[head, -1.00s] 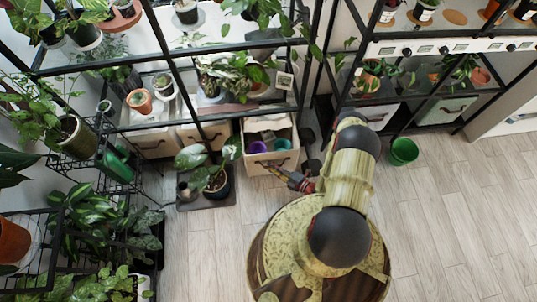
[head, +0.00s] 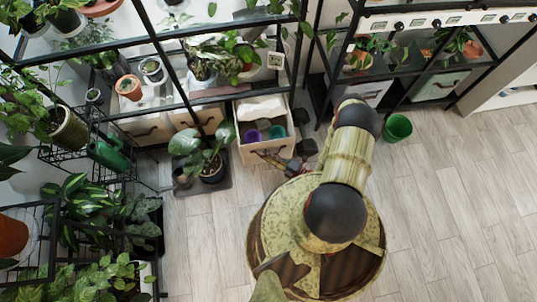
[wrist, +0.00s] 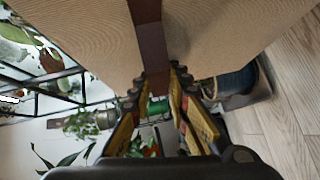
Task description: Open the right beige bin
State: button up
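The right beige bin (head: 247,157) is pulled partly out from under the shelf in the head view. Its open top shows a white item, a purple pot (head: 252,134) and a teal pot (head: 277,131). My gripper (head: 266,157) is at the bin's front. In the wrist view the beige front (wrist: 235,30) fills the top, and the dark brown handle (wrist: 148,30) runs down between the fingers. My gripper (wrist: 158,82) appears closed on this handle; the exact contact is partly hidden.
Two more beige bins stand to the left, including the middle one (head: 190,121). A potted plant (head: 212,170) sits on a dark mat just left of the open bin. A green pot (head: 397,128) stands at right.

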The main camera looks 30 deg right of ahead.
jog(key=shift+o, duration=1)
jog(key=v, duration=1.2)
